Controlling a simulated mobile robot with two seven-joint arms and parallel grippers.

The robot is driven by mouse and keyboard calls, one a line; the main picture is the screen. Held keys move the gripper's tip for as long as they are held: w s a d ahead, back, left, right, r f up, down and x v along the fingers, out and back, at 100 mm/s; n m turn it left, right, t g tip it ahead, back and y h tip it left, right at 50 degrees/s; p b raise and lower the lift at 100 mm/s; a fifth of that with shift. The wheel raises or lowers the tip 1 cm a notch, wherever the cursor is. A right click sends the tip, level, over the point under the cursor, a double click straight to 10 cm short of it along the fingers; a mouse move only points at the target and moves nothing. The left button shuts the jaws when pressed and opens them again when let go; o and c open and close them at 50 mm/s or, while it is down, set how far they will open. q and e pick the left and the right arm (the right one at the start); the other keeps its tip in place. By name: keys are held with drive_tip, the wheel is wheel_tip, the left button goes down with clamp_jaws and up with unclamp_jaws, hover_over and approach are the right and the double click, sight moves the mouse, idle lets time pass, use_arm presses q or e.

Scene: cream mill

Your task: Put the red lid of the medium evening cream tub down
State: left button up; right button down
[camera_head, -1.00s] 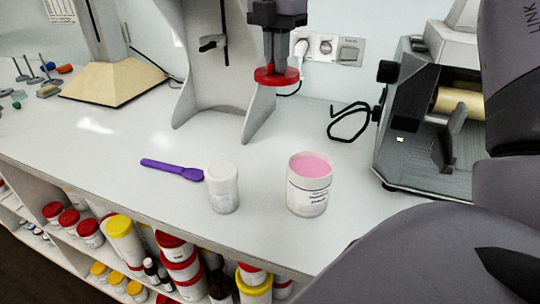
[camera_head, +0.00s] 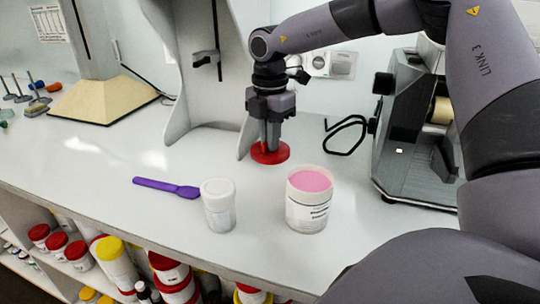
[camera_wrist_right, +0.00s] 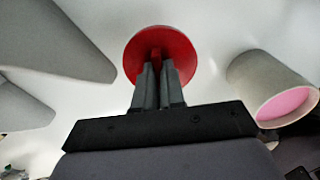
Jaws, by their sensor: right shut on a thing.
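The red lid (camera_head: 270,153) is a flat disc held by my right gripper (camera_head: 270,136), which is shut on it from above. In the head view the lid is low over the bench behind the tub; I cannot tell whether it touches the bench. In the right wrist view the lid (camera_wrist_right: 160,45) shows beyond the closed fingers (camera_wrist_right: 159,84). The open evening cream tub (camera_head: 307,205) stands upright with pink cream inside, and shows at the right of the wrist view (camera_wrist_right: 265,85). My left gripper is not in view.
A white lidded jar (camera_head: 218,205) and a purple spatula (camera_head: 166,187) are left of the tub. A grey stand (camera_head: 205,100) is behind the lid, and a mill machine (camera_head: 425,150) is at the right. Bench between spatula and stand is clear.

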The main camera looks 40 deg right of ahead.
drive_tip(key=shift+f, duration=2.3)
drive_tip(key=shift+f, duration=0.25)
drive_tip(key=c, duration=1.2)
unclamp_jaws()
drive_tip(key=shift+r, duration=0.1)
wheel_tip(320, 180, up, 12)
drive_tip(key=shift+r, duration=0.15)
